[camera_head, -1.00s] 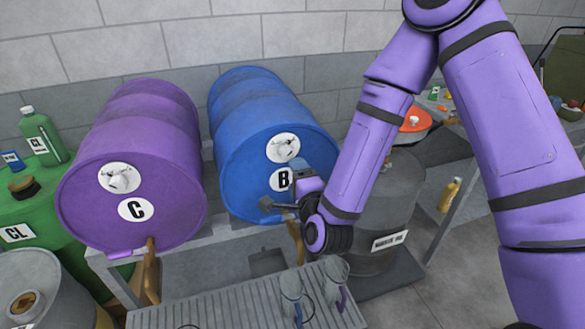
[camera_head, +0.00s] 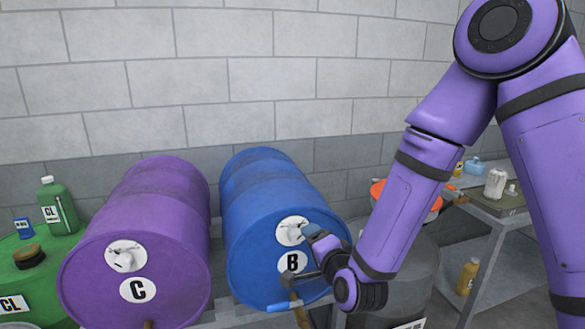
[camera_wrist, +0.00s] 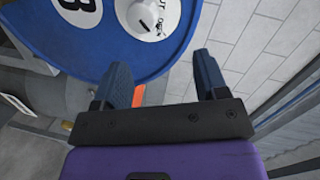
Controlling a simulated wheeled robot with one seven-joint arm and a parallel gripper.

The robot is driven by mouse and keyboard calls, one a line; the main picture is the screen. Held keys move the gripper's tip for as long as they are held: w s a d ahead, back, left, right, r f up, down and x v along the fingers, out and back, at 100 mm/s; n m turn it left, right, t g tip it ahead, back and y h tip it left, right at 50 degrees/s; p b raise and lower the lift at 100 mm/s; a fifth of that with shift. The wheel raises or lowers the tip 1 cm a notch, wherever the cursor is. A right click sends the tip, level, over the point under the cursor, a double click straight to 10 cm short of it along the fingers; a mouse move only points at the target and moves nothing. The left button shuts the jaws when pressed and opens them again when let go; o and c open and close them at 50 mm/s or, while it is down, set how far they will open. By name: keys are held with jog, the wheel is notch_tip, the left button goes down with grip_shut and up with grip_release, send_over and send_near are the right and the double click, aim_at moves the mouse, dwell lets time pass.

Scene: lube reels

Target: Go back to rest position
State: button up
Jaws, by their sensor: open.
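My gripper (camera_head: 301,286) is in front of the blue drum marked B (camera_head: 262,262), near its label and white knob plate, at the end of my purple arm. In the wrist view my gripper (camera_wrist: 165,85) shows two dark blue fingers spread apart with nothing between them. The blue drum's face (camera_wrist: 110,50) fills the upper left of that view, with the white knob (camera_wrist: 143,18) at the top. The head view does not show clearly whether the fingers touch the drum.
A purple drum marked C (camera_head: 150,270) lies left of the blue one. A green drum (camera_head: 40,265) with a green bottle (camera_head: 58,207) stands at far left. A dark grey drum (camera_head: 405,270) is behind my forearm. A side table (camera_head: 505,212) holds cans at right.

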jog(key=s+d+r+n+g+h, duration=0.2)
jog(key=s+d+r+n+g, duration=0.15)
jog(key=d+r, duration=0.35)
jog(key=s+d+r+n+g+h, duration=0.1)
jog(key=s+d+r+n+g, duration=0.1)
jog(key=d+r+n, duration=0.35)
jog(key=s+d+r+g+h, duration=0.1)
jog(key=s+d+r, duration=0.2)
jog(key=s, duration=0.4)
jog(key=s+d+r+n+g+h, duration=0.1)
jog(key=s+d+r+g, duration=0.1)
jog(key=s+d, duration=0.3)
jog(key=s+d+r+g, duration=0.1)
jog(key=s+d+r, duration=0.2)
jog(key=s, duration=0.6)
jog(key=shift+s+d+r+n+h, duration=0.15)
jog(key=shift+d+r+n+h, duration=0.2)
jog(key=shift+d, duration=0.4)
